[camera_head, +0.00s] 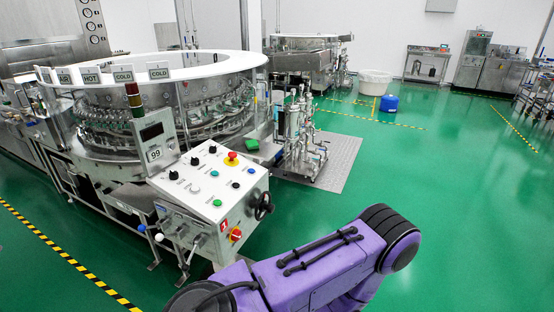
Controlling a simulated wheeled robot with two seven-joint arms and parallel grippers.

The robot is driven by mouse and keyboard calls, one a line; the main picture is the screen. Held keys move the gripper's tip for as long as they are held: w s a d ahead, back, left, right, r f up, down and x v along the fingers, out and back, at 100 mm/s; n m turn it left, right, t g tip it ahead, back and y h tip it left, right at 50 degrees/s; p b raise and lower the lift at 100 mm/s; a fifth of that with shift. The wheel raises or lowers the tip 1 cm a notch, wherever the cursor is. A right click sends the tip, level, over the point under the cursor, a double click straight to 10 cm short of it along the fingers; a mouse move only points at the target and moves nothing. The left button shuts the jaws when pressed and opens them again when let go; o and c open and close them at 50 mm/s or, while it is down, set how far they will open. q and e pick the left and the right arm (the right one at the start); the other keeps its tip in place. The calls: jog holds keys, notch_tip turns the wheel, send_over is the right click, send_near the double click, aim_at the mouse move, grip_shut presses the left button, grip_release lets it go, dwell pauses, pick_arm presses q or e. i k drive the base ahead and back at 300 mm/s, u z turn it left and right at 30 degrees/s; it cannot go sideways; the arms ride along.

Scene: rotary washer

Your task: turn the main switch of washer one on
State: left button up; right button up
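Washer one is a large round steel machine (165,105) with a white ring top, at the left of the head view. Its sloped control panel (205,185) stands in front of it, with several knobs and buttons and a red-and-yellow emergency button (232,158). A red-and-yellow rotary switch (236,235) sits low on the panel box's front side, beside a red label (224,225) with a "1"; it looks like the main switch. Its exact angle is too small to tell. A purple arm of mine crosses the bottom, just right of and below the box. Neither gripper shows.
A black handwheel (264,206) sticks out of the box's right side. A pump unit (300,140) on a metal floor plate (335,165) stands behind it. A blue drum (389,103) and a white tub (374,83) stand farther back. Green floor to the right is clear.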

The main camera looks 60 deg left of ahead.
aim_at(237, 235)
jog(key=u, duration=0.25)
jog(key=i, duration=1.05)
jog(key=u, duration=1.5)
jog(key=i, duration=0.95)
jog(key=u, duration=0.9)
